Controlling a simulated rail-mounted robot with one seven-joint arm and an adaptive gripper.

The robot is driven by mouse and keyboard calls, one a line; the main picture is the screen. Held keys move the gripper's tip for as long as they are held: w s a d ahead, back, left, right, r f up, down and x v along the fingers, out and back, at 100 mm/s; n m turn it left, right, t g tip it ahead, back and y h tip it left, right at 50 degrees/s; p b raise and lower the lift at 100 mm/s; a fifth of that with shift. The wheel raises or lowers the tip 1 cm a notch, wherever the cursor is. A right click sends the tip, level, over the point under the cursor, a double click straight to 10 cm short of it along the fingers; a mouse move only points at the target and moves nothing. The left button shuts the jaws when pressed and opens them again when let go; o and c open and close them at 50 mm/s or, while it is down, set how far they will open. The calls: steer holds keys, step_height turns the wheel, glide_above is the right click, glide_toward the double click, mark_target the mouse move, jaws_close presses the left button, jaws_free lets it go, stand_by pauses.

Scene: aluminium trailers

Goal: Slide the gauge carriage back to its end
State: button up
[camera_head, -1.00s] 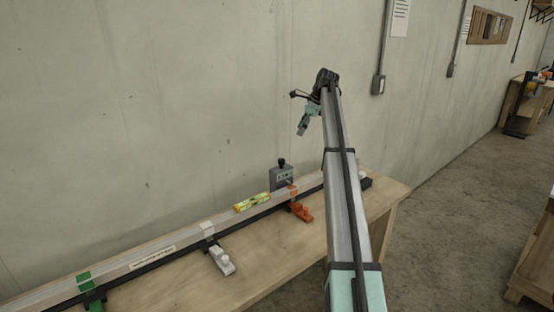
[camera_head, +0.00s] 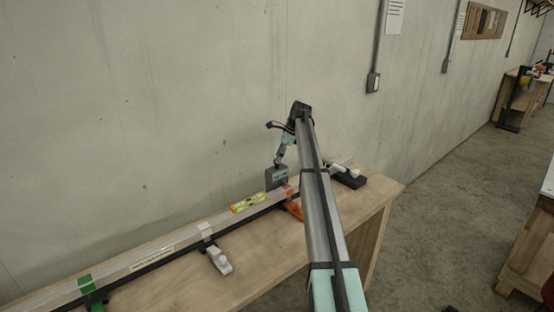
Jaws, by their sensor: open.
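A long rail (camera_head: 135,260) lies along the wall side of a wooden bench. A grey box-like carriage (camera_head: 275,179) stands upright at the rail near its right part, just left of an orange piece (camera_head: 293,210). I take it for the gauge carriage. My gripper (camera_head: 279,164) points down at the top of this carriage, where a dark knob stood in view before. The jaws are small here and hide the knob. I cannot tell whether they touch it. My arm covers part of the rail and the orange piece.
A yellow level (camera_head: 248,203) lies on the rail left of the carriage. A white piece (camera_head: 219,260) and a green band (camera_head: 85,283) sit farther left. A black block (camera_head: 348,178) with a white part is at the right end. The wall stands close behind.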

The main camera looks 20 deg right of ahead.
steer(key=shift+x, duration=1.5)
steer(key=shift+s, duration=0.1)
jaws_close()
